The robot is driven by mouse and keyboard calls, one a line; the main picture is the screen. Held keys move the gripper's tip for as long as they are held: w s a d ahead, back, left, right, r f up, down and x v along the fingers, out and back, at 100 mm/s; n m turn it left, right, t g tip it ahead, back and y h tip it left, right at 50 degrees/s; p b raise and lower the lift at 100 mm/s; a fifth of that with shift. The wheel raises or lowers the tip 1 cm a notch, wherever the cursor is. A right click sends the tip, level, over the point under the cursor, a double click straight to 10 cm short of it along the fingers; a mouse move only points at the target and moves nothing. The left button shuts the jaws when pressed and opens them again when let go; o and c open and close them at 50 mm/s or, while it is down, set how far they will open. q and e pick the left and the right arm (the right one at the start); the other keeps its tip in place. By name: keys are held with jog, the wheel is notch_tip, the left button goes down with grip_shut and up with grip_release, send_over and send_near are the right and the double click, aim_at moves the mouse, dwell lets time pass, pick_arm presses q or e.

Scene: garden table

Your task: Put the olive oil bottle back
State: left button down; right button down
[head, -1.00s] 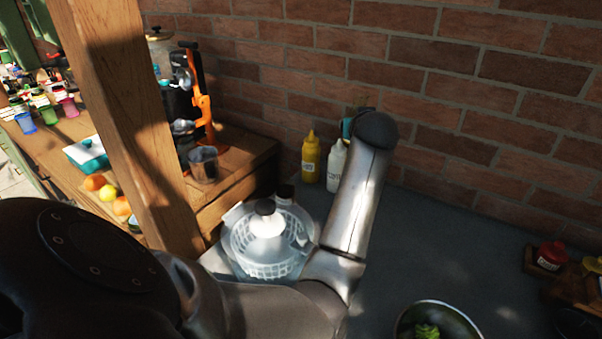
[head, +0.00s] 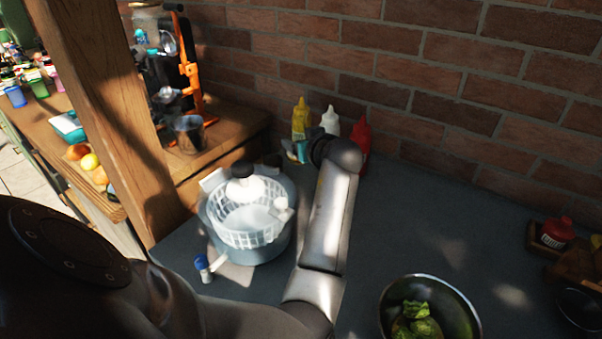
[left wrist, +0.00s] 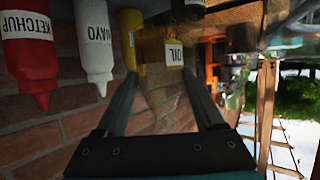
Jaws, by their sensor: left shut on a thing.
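The olive oil bottle (left wrist: 174,52), with a pale label reading OIL, shows upside down in the left wrist view. It is between the two fingers of my left gripper (left wrist: 160,72), which is shut on it. In the head view my left gripper (head: 300,150) is by the brick wall, in front of the mustard bottle (head: 300,118). My forearm and wrist hide most of it there, and I cannot make out the oil bottle in that view. The white mayo bottle (head: 330,120) and red ketchup bottle (head: 361,138) stand beside the mustard. My right gripper is not in view.
A salad spinner (head: 240,250) with a white basket stands left of my forearm. A small blue-capped shaker (head: 203,268) is near it. A metal bowl (head: 466,312) with lettuce is at front right. A wooden post (head: 105,120) rises at left. The right counter is mostly clear.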

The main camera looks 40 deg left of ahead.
pick_arm(q)
notch_tip(320, 180, down, 8)
jog(key=shift+f+b, duration=0.1)
jog(key=shift+b, duration=0.65)
jog(key=shift+f+b, duration=0.2)
jog(key=shift+b, duration=0.1)
grip_release()
jog(key=shift+r, duration=0.15)
